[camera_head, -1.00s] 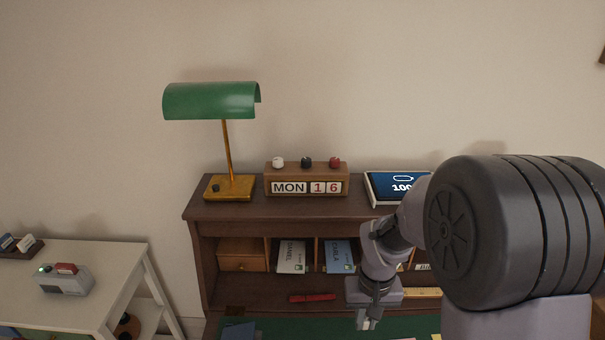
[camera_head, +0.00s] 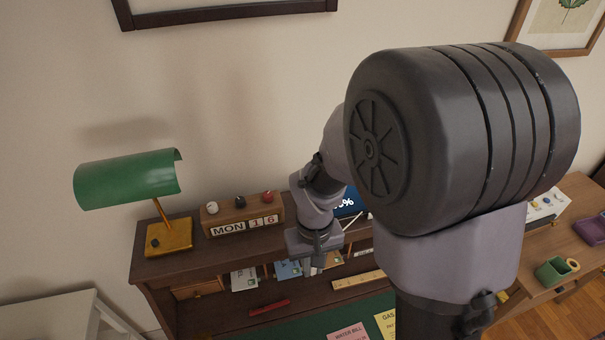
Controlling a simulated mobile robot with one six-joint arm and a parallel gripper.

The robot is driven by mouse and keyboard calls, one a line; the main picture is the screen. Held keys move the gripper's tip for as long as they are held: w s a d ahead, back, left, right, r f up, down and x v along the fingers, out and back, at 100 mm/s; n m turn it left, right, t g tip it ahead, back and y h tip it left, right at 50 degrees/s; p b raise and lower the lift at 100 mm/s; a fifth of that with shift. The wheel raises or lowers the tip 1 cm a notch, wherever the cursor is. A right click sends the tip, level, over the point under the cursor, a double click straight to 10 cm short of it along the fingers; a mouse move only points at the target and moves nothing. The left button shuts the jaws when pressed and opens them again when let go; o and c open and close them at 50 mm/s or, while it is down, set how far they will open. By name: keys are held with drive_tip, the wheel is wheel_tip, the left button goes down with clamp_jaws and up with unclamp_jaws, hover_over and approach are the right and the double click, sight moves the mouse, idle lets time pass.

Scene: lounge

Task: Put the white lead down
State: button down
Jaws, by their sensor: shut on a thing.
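My gripper (camera_head: 315,264) points down in front of the upper shelf of the wooden desk (camera_head: 225,262), over the row of pigeonholes. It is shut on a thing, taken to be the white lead. The lead itself is too small and too hidden by the jaws to make out clearly.
A green lamp (camera_head: 128,180) and a date block reading MON 16 (camera_head: 243,226) stand on the top shelf. A red pen-like item (camera_head: 269,307), a ruler (camera_head: 358,279) and pink and yellow bills (camera_head: 348,332) lie below. A side table (camera_head: 548,262) is at right.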

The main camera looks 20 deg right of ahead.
drive_tip(key=shift+w+r, duration=0.25)
drive_tip(key=shift+r, duration=0.3)
drive_tip(key=w, duration=0.5)
drive_tip(key=w+f+p, duration=0.1)
drive_tip(key=w, duration=0.9)
drive_tip(key=shift+w+f+p, duration=0.15)
drive_tip(key=shift+f+p, duration=0.25)
wheel_tip(320, 180, down, 4)
drive_tip(key=shift+r, duration=0.25)
drive_tip(key=shift+w, duration=0.15)
drive_tip(key=shift+f+b, duration=0.2)
drive_tip(key=shift+b, duration=0.1)
drive_tip(key=c, duration=1.4)
unclamp_jaws()
